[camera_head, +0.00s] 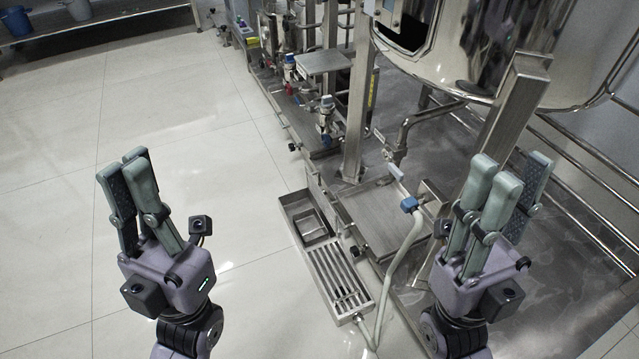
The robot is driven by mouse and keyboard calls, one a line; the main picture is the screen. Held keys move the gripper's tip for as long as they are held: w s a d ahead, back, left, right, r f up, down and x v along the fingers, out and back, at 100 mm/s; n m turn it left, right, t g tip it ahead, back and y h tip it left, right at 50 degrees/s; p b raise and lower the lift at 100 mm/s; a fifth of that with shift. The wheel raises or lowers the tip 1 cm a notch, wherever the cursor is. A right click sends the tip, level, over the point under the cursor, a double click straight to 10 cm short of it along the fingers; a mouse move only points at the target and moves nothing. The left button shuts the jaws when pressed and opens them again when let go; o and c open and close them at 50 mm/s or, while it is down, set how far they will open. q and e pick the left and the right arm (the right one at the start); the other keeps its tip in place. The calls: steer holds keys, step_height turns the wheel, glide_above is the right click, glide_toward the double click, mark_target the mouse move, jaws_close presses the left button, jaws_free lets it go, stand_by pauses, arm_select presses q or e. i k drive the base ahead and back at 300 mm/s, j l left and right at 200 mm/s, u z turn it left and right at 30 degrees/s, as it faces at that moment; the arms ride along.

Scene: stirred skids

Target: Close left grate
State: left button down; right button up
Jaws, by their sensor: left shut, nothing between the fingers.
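A steel floor drain (297,212) lies in the middle of the camera_head view. Its upper end is uncovered and shows a square recess (313,228). A slotted grate (338,280) lies in its lower end. I cannot tell which part is the left grate. My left gripper (131,172) is shut and empty, raised over the pale floor well left of the drain. My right gripper (510,178) is raised to the right of the drain, apart from it. Its fingers stand close together and show nothing held; their opening is unclear.
A hose with a blue fitting (409,204) runs down beside the drain's right side. A steel platform (382,217), posts, pipes and a large tank (470,45) stand to the right and behind. The tiled floor (60,230) at left is clear.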

mark_target(329, 213)
steer(key=k+z, duration=0.15)
steer(key=z, duration=1.5)
steer(key=j+z, duration=0.15)
steer(key=j, duration=0.7)
steer(key=j+z, duration=0.2)
steer(key=j, duration=0.65)
steer(key=j+z, duration=0.15)
steer(key=j, duration=2.15)
steer(key=i, duration=0.05)
